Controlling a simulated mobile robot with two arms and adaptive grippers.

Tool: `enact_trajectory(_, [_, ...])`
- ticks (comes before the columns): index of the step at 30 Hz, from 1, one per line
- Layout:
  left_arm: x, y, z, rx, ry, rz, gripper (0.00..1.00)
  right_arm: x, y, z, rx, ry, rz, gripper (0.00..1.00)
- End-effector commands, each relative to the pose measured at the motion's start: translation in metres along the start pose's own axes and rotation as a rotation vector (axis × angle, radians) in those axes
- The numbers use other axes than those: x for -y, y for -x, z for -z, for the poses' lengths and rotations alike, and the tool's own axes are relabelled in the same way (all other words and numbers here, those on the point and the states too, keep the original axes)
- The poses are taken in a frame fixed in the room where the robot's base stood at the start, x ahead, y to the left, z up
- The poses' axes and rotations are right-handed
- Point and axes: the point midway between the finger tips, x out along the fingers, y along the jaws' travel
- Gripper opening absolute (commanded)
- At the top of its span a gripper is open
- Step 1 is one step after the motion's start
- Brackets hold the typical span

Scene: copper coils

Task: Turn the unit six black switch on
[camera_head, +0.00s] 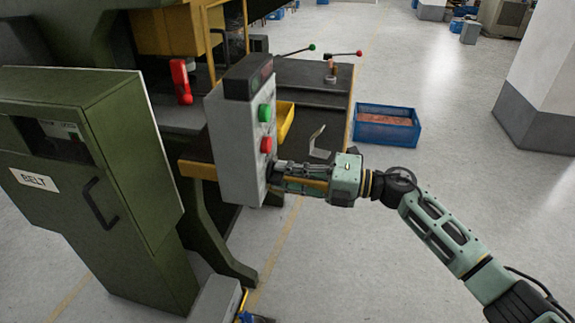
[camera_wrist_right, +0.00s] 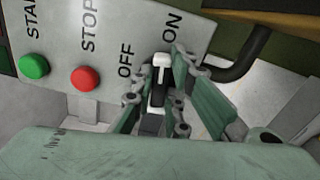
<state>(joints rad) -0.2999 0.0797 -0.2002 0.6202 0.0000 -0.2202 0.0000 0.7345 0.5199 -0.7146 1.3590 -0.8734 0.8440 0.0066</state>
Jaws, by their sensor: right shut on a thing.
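The grey control box (camera_head: 234,140) stands at the middle of the head view, with a green button (camera_head: 265,112) and a red button (camera_head: 266,145) on its face. In the right wrist view the black switch (camera_wrist_right: 157,97) with a white tip sits below the OFF and ON labels. My right gripper (camera_head: 277,178) is at the lower part of the box, and its fingers (camera_wrist_right: 160,85) are closed around the switch. The switch is hidden in the head view. The wrist view does not clearly show which label the switch points to. My left gripper is not in view.
A green cabinet (camera_head: 120,170) marked BELT stands at the left. A dark workbench (camera_head: 310,90) with a yellow bin (camera_head: 286,120) is behind the box.

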Motion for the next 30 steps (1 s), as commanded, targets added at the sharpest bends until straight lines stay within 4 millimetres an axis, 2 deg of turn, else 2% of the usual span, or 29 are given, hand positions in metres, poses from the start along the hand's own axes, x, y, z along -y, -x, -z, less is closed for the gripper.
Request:
enact_trajectory(10, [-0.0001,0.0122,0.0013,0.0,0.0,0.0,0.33,0.0001,0.0006,-0.0012,0.003,-0.148,0.0,0.0])
enact_trajectory(27, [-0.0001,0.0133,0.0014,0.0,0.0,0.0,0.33,0.0014,0.0007,-0.0012,0.004,-0.178,-0.001,0.0])
enact_trajectory(28, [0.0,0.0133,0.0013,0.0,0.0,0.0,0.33,0.0014,0.0007,-0.0012,0.004,-0.178,-0.001,0.16])
enact_trajectory(30, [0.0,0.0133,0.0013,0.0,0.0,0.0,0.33,0.0014,0.0006,-0.001,0.003,-0.177,0.0,0.22])
